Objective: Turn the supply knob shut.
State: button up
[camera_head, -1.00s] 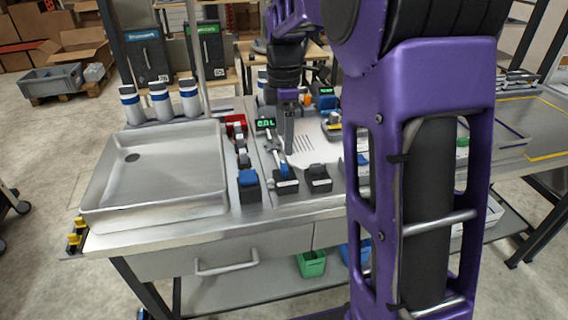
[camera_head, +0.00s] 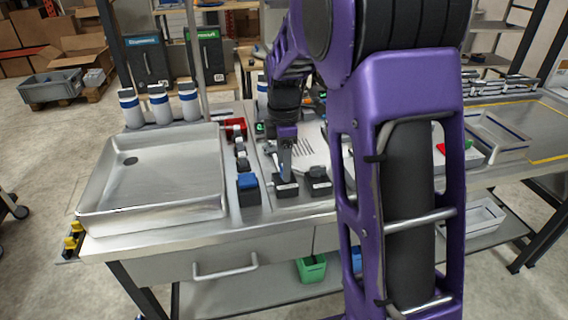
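My gripper (camera_head: 284,173) points down over the row of small dark units at the front of the table. Its tip is at or just above the left black block (camera_head: 287,189). I cannot tell whether it touches it or whether the fingers are open or shut. A second black block with a dark knob-like top (camera_head: 318,181) stands just right of it. A dark block with a blue top (camera_head: 248,182) stands to the left. I cannot tell which of these is the supply knob. A green-lit display (camera_head: 260,128) is mostly hidden behind my gripper.
A steel sink tray (camera_head: 165,178) fills the table's left side. Several white bottles with blue bands (camera_head: 159,106) stand behind it. A red bin (camera_head: 234,124) and small dark fittings stand between tray and gripper. A green bin (camera_head: 312,268) is on the lower shelf. My arm hides the table's middle right.

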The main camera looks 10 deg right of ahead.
grip_shut()
jog(key=shift+m, duration=0.4)
jog(key=m+p, duration=0.2)
jog(key=m, duration=0.1)
jog(key=shift+r+m, duration=0.1)
jog(key=shift+m, duration=0.3)
jog(key=m+p, duration=0.1)
jog(key=m, duration=0.3)
jog(key=shift+m, duration=0.3)
jog(key=m+p, duration=0.1)
jog(key=m, duration=0.3)
jog(key=shift+p, duration=0.3)
jog(key=m+p, duration=0.1)
jog(key=m, duration=0.3)
jog(key=shift+m, duration=0.3)
